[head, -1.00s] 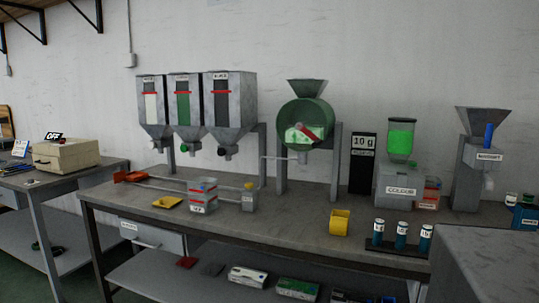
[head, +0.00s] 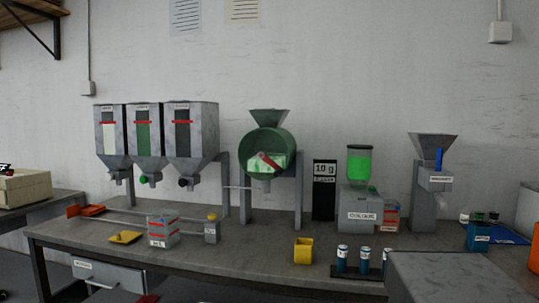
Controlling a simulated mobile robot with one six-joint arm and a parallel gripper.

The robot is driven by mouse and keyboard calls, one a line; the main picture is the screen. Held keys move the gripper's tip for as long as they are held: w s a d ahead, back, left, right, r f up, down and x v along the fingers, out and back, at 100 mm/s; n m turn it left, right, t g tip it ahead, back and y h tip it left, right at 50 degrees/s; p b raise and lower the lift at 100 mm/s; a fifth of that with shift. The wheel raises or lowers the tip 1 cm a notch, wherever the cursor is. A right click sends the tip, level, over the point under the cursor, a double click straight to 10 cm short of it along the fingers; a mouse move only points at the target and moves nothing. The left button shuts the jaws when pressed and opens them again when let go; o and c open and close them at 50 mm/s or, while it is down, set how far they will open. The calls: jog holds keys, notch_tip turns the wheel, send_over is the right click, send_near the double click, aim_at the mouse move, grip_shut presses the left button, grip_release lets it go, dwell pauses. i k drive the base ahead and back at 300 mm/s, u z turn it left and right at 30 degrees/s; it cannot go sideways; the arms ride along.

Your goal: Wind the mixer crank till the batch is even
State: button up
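The mixer is a green drum (head: 284,141) with a grey funnel (head: 269,117) on top, held between grey legs on the bench. A pale window (head: 279,161) on its front shows light green and whitish contents; I cannot tell how even they are. A red bar (head: 267,158) lies tilted across the drum front and looks like the crank. My gripper is not in view, and nothing of it shows at the crank.
The grey bench (head: 270,256) carries three hoppers (head: 143,130) left of the mixer. A scale display (head: 324,190), colour dispenser (head: 362,208) and another funnel machine (head: 432,182) stand to the right. A yellow cup (head: 304,251) and blue vials (head: 342,258) are near the front edge.

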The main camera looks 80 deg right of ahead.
aim_at(262, 155)
jog(key=u, duration=0.65)
jog(key=k, duration=0.15)
jog(key=z, duration=2.85)
jog(key=i, duration=0.55)
jog(key=z, duration=0.1)
jog(key=k, duration=0.35)
jog(key=z, duration=0.05)
